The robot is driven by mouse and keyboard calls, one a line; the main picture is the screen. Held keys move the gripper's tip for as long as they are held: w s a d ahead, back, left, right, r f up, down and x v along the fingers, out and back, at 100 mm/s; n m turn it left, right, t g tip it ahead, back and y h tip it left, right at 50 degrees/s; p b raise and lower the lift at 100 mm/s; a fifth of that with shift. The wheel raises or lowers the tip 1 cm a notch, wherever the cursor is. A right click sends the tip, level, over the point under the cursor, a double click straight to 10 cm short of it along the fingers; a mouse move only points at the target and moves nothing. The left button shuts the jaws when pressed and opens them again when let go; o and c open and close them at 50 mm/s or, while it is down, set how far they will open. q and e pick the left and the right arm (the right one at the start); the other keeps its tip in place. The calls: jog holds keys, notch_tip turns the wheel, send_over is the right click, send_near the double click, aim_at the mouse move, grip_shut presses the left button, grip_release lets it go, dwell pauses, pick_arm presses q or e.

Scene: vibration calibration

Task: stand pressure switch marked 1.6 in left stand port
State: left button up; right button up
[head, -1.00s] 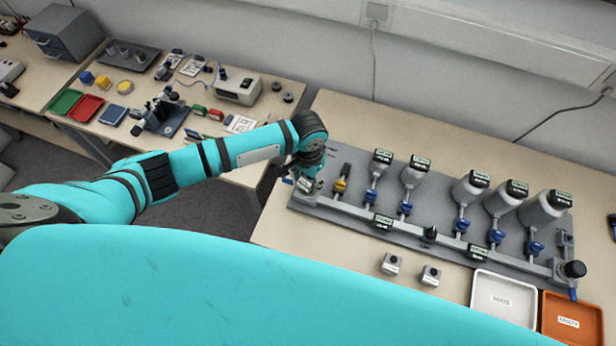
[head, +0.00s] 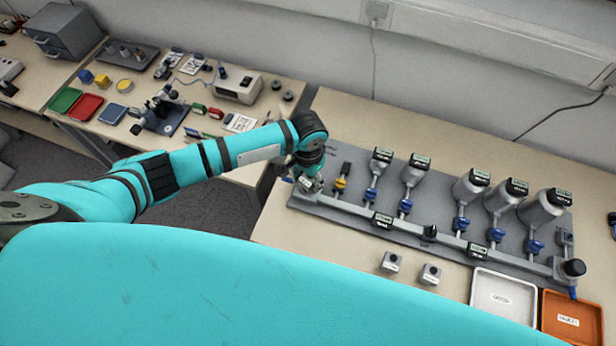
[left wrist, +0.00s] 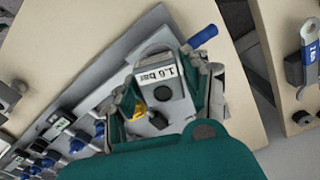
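The pressure switch marked 1.6 bar (left wrist: 160,82) is a grey block with a white label, upside down in the left wrist view. My left gripper (left wrist: 166,98) has a finger on each side of it and appears shut on it. In the head view, my left gripper (head: 309,181) and the switch are at the left end of the grey test stand (head: 340,207), where the left port lies. The switch and fingers hide the port, so I cannot tell whether the switch is seated. A blue handle (left wrist: 203,36) is beside the switch. My right gripper is not in view.
Two more small switches (head: 391,263) (head: 430,274) stand on the table before the stand. A white tray (head: 477,304) and an orange tray (head: 549,331) are at the front right. A yellow valve (head: 340,184) and several grey vessels rise from the stand.

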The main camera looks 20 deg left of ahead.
pick_arm(q)
jog(key=o, duration=0.3)
jog(key=shift+r, duration=0.1)
notch_tip(320, 180, up, 12)
dwell(0.5)
jog(key=shift+s, duration=0.1)
